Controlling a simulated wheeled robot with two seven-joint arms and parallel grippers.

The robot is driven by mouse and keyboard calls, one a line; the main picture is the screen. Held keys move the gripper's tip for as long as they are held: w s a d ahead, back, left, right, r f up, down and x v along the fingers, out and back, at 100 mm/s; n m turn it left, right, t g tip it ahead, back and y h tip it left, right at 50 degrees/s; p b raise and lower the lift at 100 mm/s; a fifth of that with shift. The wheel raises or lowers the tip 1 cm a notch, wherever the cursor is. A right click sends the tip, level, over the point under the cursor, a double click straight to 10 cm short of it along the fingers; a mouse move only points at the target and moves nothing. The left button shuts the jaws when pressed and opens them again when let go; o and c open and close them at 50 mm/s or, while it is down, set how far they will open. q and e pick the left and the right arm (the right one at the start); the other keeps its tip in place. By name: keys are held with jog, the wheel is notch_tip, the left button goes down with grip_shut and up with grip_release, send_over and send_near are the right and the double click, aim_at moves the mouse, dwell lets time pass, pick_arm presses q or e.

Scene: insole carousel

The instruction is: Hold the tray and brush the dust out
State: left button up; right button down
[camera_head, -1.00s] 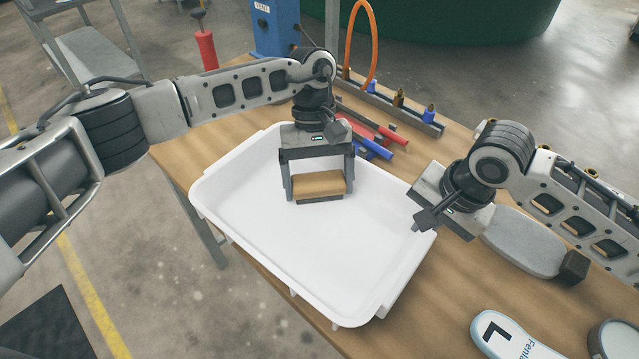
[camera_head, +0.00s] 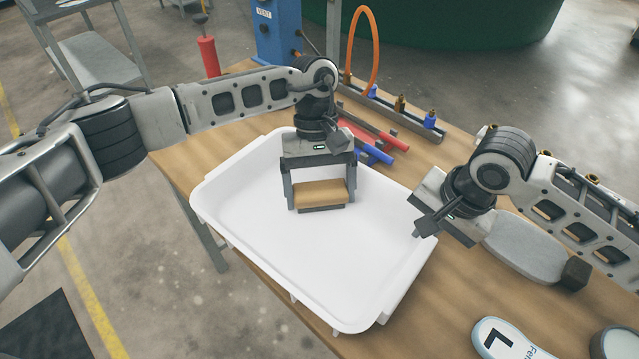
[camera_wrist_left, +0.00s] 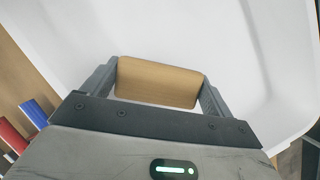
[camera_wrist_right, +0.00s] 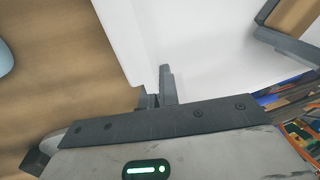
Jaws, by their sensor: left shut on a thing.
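The white tray (camera_head: 270,250) lies on the wooden table, partly beyond its front-left edge. My left gripper (camera_head: 321,203) is shut on a brush with a wooden block (camera_head: 320,192), its fingers on the block's two ends. The brush is inside the tray, low over the floor; whether it touches cannot be told. No dust can be made out.
Red and blue handled tools (camera_head: 375,154) and a fitting rail (camera_head: 405,115) lie behind the tray. A grey insole shape (camera_head: 525,247) lies under my right forearm.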

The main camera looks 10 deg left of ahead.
aim_at(332, 270)
pick_arm(q)
jog(key=shift+s+d+f, duration=0.1)
jog(key=shift+s+d, duration=0.15)
jog(key=shift+s, duration=0.5)
jog(key=shift+s+d+f, duration=0.1)
jog(key=shift+s+d, duration=0.1)
jog(key=shift+s, duration=0.5)
jog(key=shift+s+d+r, duration=0.1)
jog(key=shift+s+d, duration=0.1)
jog(key=shift+s, duration=0.4)
jog(key=shift+s+d+r, duration=0.1)
jog(key=shift+s+d, duration=0.1)
jog(key=shift+s, duration=0.45)
jog(key=shift+s+d+r, duration=0.1)
jog(key=shift+s+d, duration=0.1)
jog(key=shift+s, duration=0.4)
jog(key=shift+s, duration=0.1)
jog(key=shift+s+d+f, duration=0.1)
jog(key=shift+s+d, duration=0.1)
jog(key=shift+s, duration=0.35)
jog(key=shift+s+d+f, duration=0.1)
jog(key=shift+s+d, duration=0.1)
jog(key=shift+s, duration=0.3)
jog(key=shift+s+d+r, duration=0.1)
jog(key=shift+s+d, duration=0.05)
jog(key=shift+s, duration=0.4)
jog(key=shift+s+d, duration=0.15)
jog(key=shift+s, duration=0.35)
jog(key=shift+r, duration=0.1)
notch_tip(332, 270, up, 7)
